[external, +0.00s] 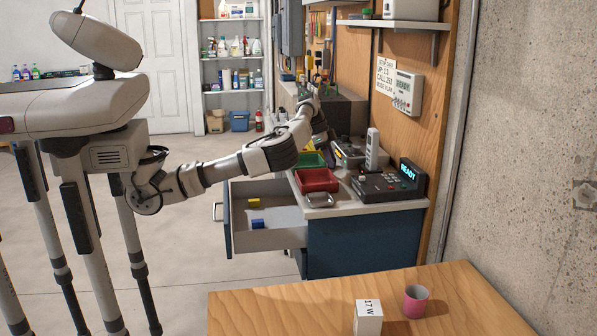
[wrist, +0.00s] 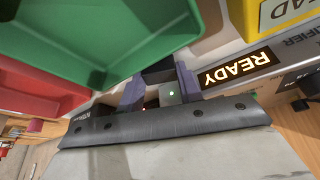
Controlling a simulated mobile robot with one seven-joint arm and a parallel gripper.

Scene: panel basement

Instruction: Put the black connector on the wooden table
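My gripper (wrist: 160,80) shows two purple-grey fingers, set apart. A small black block (wrist: 158,71), possibly the black connector, shows between their tips; I cannot tell whether they grip it. A grey piece with a green light (wrist: 172,94) shows just behind it. In the external view, my gripper (external: 310,90) is at the far end of the workbench, too small to read, and I cannot make out the connector there. The wooden table (external: 255,312) is in the front right, well away from my gripper.
The wooden table carries a pink cup (external: 415,301) and a white box (external: 368,318), with free room on its left. The bench holds a red bin (external: 316,180), a green bin (external: 312,159), a metal dish (external: 320,200) and a READY device (external: 390,186). A drawer (external: 270,238) stands open.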

